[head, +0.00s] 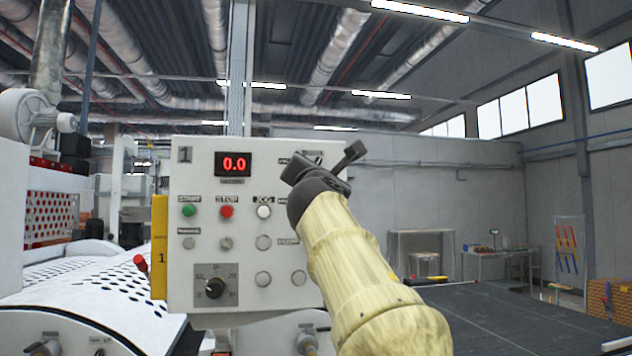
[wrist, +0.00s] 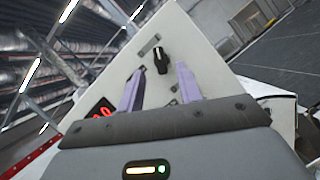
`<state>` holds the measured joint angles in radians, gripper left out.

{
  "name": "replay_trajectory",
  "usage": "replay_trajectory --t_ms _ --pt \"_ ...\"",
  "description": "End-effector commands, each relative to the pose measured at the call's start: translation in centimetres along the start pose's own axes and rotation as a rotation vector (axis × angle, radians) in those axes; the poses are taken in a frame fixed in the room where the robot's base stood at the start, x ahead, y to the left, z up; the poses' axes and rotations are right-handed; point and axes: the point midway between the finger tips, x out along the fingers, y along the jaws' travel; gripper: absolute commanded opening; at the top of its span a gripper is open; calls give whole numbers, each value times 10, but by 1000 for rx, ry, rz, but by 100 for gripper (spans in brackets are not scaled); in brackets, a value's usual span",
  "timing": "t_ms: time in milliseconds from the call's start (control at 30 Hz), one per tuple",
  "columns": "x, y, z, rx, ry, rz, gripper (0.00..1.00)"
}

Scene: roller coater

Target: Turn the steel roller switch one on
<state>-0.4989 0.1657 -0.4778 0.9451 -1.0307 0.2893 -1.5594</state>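A pale control panel (head: 240,240) marked 1 stands in the middle of the head view. In the wrist view, a black rotary switch (wrist: 161,58) sits on the panel face (wrist: 185,35), just beyond and between my fingertips. Its label is not readable, so I cannot confirm that it is the steel roller switch. My gripper (head: 325,165) is in front of the panel's upper right corner and hides much of that area in the head view. The two purple-looking fingers (wrist: 160,67) are apart, with nothing clearly held between them. Contact with the switch cannot be told.
The panel also bears a red 0.0 display (head: 234,163), a green button (head: 190,211), a red button (head: 226,211), a white button (head: 264,211) and a lower black dial (head: 215,288). A perforated roller cover (head: 110,300) lies left. Dark floor or platform (head: 500,315) extends right.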

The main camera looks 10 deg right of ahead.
Motion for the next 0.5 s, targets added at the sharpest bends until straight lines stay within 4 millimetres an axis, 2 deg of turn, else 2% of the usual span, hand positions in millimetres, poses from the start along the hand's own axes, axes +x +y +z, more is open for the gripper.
replay_trajectory --t_ms 33,500 --pt "-10 -2 -4 2 0 2 35" --pt "-80 -3 -4 3 0 2 35"
